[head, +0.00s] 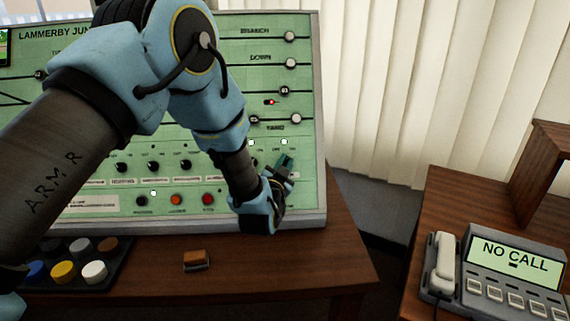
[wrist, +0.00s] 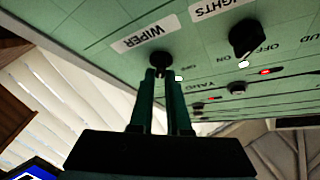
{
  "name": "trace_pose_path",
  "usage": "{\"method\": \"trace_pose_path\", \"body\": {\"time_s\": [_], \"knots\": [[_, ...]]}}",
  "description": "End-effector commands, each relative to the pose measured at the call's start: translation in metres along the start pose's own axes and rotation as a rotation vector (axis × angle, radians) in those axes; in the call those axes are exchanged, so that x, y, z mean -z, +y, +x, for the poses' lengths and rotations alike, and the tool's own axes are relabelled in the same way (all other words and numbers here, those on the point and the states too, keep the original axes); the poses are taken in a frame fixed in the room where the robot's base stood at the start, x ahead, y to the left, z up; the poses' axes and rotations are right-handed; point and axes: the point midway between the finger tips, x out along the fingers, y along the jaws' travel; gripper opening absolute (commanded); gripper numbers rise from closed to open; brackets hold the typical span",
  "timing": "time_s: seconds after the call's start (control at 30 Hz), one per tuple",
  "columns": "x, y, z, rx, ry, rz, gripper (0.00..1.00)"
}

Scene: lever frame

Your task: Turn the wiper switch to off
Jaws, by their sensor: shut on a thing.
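The wiper switch (wrist: 158,59) is a small dark knob beside the WIPER label on the green panel, seen in the wrist view. My gripper (wrist: 167,78) has its two green fingers closed around this knob. The fingers cover part of the knob, and I cannot tell which position it points to. A small white light (wrist: 178,78) shows beside the fingers.
The lights switch (wrist: 245,38) is a dark knob beside the wiper switch. The green panel (head: 300,190) stands on a wooden desk (head: 300,265) with an orange-brown block (head: 195,258) in front. A phone unit (head: 510,285) is on the right desk.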

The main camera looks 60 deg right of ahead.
Motion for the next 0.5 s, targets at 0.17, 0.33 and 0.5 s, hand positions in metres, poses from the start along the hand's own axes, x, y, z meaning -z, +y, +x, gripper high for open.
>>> {"method": "trace_pose_path", "body": {"time_s": [0.17,0.33,0.5], "knots": [[-0.0035,0.0024,-0.0001,0.026,0.000,-0.040,0.00],[-0.0057,0.0045,-0.0002,0.081,0.002,-0.124,0.00],[-0.0069,0.0065,0.0000,0.159,0.002,-0.247,0.00]]}}
